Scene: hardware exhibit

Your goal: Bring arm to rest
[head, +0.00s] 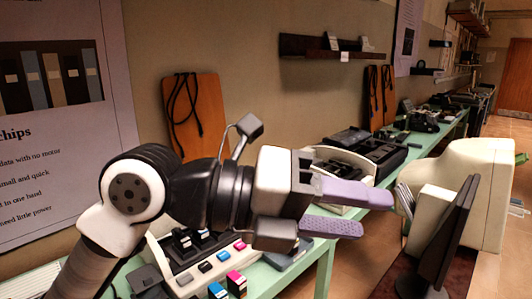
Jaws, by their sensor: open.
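My gripper (362,211) is in the middle of the head view, at the end of my raised arm (180,190). Its two purple fingers point to the right and stand apart, with nothing between them. My arm comes up from the lower left, bends at a black and white joint, and reaches right above the near end of the green table. The gripper appears in front of the table's edge and hides part of it. I cannot tell its exact height above the table.
The green table (320,275) runs back along the wall with several devices. Small coloured cartridges (236,283) sit below my arm. A beige monitor (465,185) and a dark flat screen (450,235) stand at right. A wall shelf (310,47) hangs behind. Bare floor shows between table and monitor.

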